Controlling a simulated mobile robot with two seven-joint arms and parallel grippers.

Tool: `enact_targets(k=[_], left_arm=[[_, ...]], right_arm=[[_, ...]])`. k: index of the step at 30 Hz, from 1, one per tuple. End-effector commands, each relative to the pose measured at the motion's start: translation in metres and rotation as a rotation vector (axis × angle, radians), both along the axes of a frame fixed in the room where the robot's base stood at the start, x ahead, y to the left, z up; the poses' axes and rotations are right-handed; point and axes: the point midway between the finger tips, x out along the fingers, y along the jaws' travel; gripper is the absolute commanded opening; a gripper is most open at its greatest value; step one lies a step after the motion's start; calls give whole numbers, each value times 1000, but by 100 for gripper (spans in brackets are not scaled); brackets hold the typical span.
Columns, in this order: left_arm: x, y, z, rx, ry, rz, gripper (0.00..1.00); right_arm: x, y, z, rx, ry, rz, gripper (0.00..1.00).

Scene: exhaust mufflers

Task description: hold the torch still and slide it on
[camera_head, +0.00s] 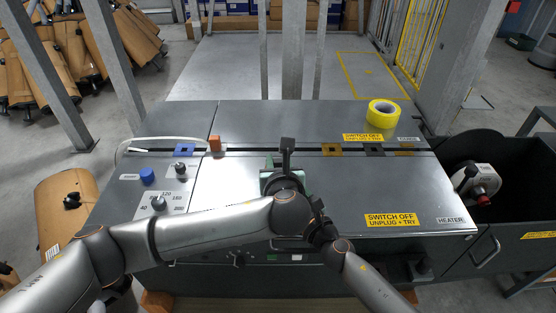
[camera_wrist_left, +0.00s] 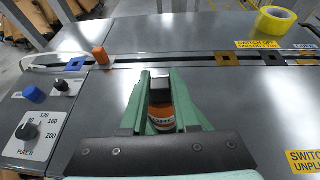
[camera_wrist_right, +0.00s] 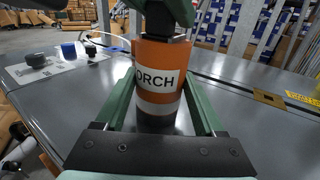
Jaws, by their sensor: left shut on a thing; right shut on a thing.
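The torch (camera_wrist_right: 158,78) is an orange cylinder with a white band reading "ORCH", standing upright in the right wrist view. My right gripper (camera_wrist_right: 160,98) has its green fingers on both sides of the body, shut on it. My left gripper (camera_wrist_left: 161,92) is shut at the torch's upper part, around a black block (camera_wrist_left: 160,82); the orange body (camera_wrist_left: 160,118) shows below. In the head view the black top (camera_head: 287,146) stands above the bench, with my left gripper (camera_head: 280,170) at it. My wrists hide the torch's body there, and the switch's exact position cannot be told.
The grey bench has a dark slot with an orange block (camera_head: 214,143) and blue square (camera_head: 184,149). Yellow tape (camera_head: 383,113) lies at the back right. Knobs (camera_head: 159,203) stand at the left. A black bin (camera_head: 508,195) stands at the right.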

Motion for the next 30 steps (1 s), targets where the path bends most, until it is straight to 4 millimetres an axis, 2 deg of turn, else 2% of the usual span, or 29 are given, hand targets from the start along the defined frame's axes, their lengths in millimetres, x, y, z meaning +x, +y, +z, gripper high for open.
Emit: enact_targets(k=[7, 14, 21, 22, 30], left_arm=[[3, 1, 0, 1, 0, 3, 0], [25, 3, -1, 2, 0, 3, 0], [27, 3, 0, 1, 0, 3, 0], [27, 3, 0, 2, 0, 4, 30], [26, 3, 0, 1, 0, 2, 60]], right_arm=[[0, -1, -1, -1, 1, -2, 8], [0, -1, -1, -1, 1, -1, 8], [0, 0, -1, -1, 0, 1, 8], [-1, 0, -1, -1, 0, 1, 8], [0, 0, -1, -1, 1, 1, 8]])
